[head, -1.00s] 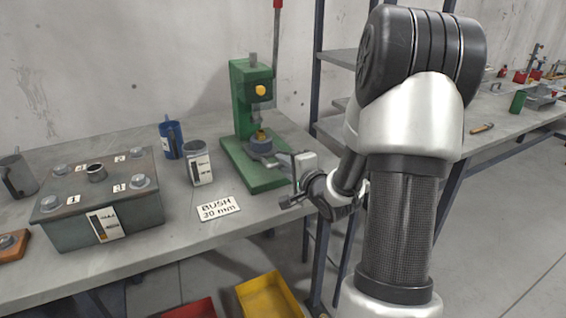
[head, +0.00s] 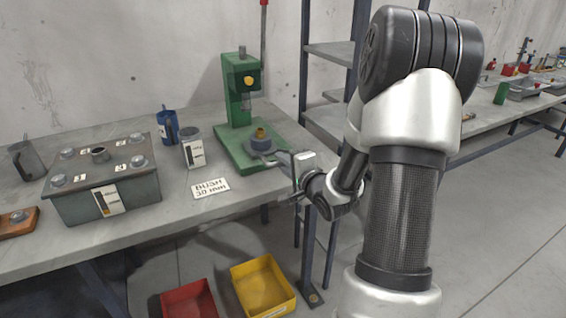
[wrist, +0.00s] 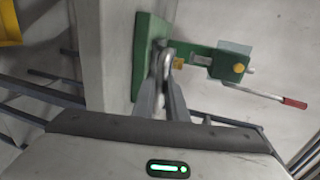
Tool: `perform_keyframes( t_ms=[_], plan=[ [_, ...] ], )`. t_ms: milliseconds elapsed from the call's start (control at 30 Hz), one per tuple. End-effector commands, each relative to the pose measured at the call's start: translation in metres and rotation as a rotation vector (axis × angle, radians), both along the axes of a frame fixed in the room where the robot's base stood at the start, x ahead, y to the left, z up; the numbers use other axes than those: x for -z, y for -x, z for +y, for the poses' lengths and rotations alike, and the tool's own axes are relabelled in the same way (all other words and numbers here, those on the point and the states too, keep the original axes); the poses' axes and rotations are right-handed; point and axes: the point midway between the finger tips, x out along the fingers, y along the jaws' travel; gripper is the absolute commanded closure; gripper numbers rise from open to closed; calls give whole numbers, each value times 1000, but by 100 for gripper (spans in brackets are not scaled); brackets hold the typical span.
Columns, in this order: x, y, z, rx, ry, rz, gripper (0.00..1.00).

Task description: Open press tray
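The green press (head: 240,90) stands at the back of the workbench, on a green base plate. Its tray (head: 262,146) is grey and round with a brass-coloured piece on it, and sits forward of the ram, over the base plate. My gripper (head: 280,154) reaches in from the right at the tray's front edge. In the wrist view my gripper's fingers (wrist: 163,65) converge on a small metal part at the tray, seemingly its handle, which they mostly hide. The press (wrist: 215,60) lies sideways there.
A battery-like grey box (head: 105,185), a blue mug (head: 167,128), a grey cup (head: 194,150) and a "BUSH 30 mm" card (head: 210,188) are on the bench to the left. Red (head: 190,300) and yellow (head: 262,288) bins are below. Shelving (head: 330,55) stands behind my arm.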

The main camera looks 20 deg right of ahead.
Motion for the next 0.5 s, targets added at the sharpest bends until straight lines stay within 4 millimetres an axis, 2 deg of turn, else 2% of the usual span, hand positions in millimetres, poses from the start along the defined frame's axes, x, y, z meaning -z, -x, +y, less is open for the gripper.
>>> perform_keyframes(
  t_ms=[33,100,367,500],
  plan=[
    [0,0,-1,2,0,-1,81],
    [0,0,-1,1,0,-1,69],
    [0,0,0,1,0,0,69],
    [-2,6,-1,1,0,1,69]
  ],
)
